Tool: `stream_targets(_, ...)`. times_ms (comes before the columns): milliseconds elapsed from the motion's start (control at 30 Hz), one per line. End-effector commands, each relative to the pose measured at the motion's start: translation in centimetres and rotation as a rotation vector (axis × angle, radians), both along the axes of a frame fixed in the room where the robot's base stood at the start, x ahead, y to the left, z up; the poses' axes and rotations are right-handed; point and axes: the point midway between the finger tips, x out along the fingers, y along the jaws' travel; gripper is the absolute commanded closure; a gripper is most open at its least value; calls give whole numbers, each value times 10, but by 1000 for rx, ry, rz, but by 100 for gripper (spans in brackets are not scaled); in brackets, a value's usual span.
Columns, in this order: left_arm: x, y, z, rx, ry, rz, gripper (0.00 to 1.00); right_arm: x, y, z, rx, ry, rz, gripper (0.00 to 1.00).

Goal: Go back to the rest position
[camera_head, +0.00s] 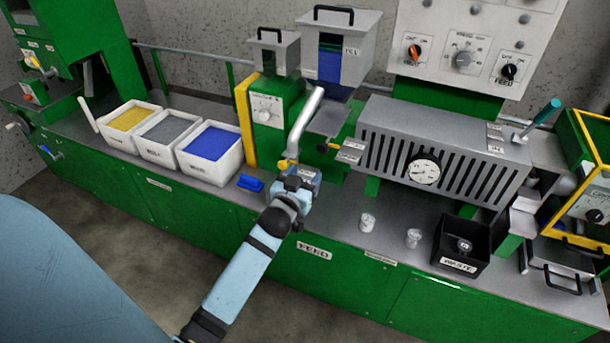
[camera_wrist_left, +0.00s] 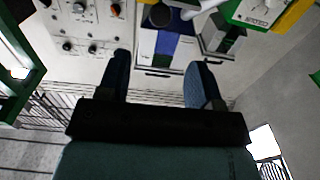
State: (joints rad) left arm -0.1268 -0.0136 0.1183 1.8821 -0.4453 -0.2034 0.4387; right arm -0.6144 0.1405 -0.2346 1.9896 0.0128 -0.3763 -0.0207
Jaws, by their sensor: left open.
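My left arm reaches in from the bottom of the head view, and my left gripper (camera_head: 303,178) is over the front part of the bench, just below the silver spout of the green feeder (camera_head: 275,113). In the left wrist view the two fingers of the gripper (camera_wrist_left: 160,78) stand wide apart with nothing between them. A small blue scoop-like piece (camera_head: 250,183) lies on the bench to the left of the gripper, apart from it. My right gripper is in neither view.
White bins of yellow (camera_head: 130,119), grey (camera_head: 168,129) and blue granules (camera_head: 209,141) stand left on the bench. A slotted grey barrel housing (camera_head: 440,150) with a gauge, two small clear cups (camera_head: 367,221) and a black waste box (camera_head: 460,247) are to the right. A control panel (camera_head: 462,50) rises behind.

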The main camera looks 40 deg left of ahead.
Motion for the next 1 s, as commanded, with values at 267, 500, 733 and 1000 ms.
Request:
stream_targets(267, -1, -1, 0, 0, 2, -1, 41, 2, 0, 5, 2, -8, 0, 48)
stream_targets(500, -58, -47, -28, 19, 181, -122, 41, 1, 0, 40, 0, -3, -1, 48)
stream_targets(733, -175, -126, -71, 20, 460, -347, 41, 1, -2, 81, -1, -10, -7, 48)
stream_targets(1000, -242, -164, -86, 6, 587, -468, 41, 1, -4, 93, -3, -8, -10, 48)
